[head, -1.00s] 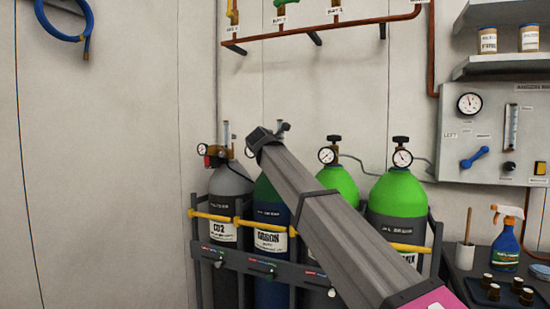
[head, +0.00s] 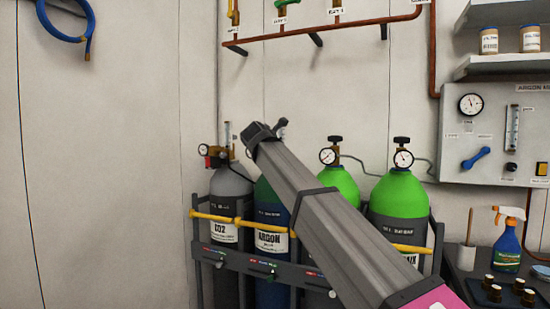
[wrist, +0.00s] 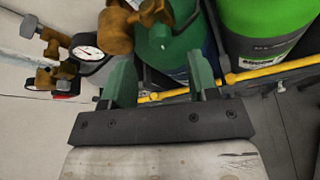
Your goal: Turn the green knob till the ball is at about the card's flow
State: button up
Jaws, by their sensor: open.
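My gripper (wrist: 160,78) is open, its two green fingers apart with nothing seen between them. It is above the argon cylinder, whose green shoulder (wrist: 176,52) and brass regulator (wrist: 126,25) show just beyond the fingers. In the head view my arm crosses in front of the argon cylinder (head: 270,215) and hides most of its top. A flow tube (head: 227,133) stands above the grey CO2 cylinder (head: 230,185). I cannot make out the green knob, the ball or a flow card for certain in either view.
A yellow bar (wrist: 272,69) runs along the cylinder rack. Two bright green cylinders (head: 398,194) with gauges stand to the right. A wall panel (head: 490,165) carries a gauge, blue lever and flow tube. A spray bottle (head: 507,246) stands on the bench.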

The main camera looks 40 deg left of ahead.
jog(key=v, duration=0.6)
jog(key=shift+s, duration=0.15)
dwell(0.4)
